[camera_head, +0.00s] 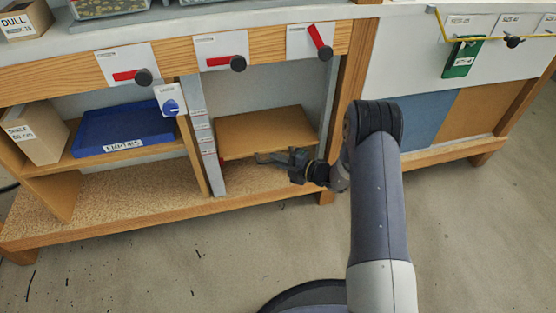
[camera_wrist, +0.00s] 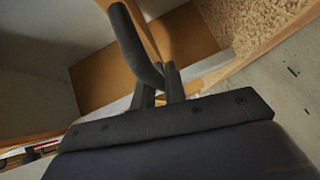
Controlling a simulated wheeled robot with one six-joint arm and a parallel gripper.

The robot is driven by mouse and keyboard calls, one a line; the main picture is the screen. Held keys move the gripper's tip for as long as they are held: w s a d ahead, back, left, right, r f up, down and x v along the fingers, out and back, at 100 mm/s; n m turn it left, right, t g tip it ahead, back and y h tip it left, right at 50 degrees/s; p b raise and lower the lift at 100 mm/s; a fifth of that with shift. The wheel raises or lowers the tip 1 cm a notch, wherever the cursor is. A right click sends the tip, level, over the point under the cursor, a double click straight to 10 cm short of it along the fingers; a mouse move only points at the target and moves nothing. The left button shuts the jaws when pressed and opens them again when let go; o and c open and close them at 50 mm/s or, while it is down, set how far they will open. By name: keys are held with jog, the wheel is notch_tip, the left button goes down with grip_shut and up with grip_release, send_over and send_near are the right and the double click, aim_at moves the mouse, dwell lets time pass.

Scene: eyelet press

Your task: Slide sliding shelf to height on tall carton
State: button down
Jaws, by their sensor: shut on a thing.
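The sliding shelf (camera_head: 265,130) is a flat brown board in the open bay in the middle of the bench, partway up above the speckled bottom board. A grey upright (camera_head: 202,130) left of the shelf bears several small labels, too small to read, so I cannot tell which is the tall carton one.
Left of the upright, a blue tray (camera_head: 122,130) marked EMPTIES sits on another shelf, beside a carton (camera_head: 35,132) labelled SHELF. Red-handled levers (camera_head: 225,62) line the rail above. A wooden bench leg stands right of the bay. The floor in front is clear.

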notch_tip(320, 180, up, 20)
jog(key=p, duration=1.5)
jog(key=shift+r+p, duration=0.2)
jog(key=shift+p, duration=0.2)
jog(key=shift+w, duration=0.1)
jog(key=c, duration=1.5)
grip_release()
jog(key=shift+f, duration=0.15)
jog(key=shift+o, duration=0.2)
jog(key=p+v, duration=0.2)
jog(key=v, duration=0.8)
jog(key=shift+s+d, duration=0.3)
jog(key=shift+d, duration=0.05)
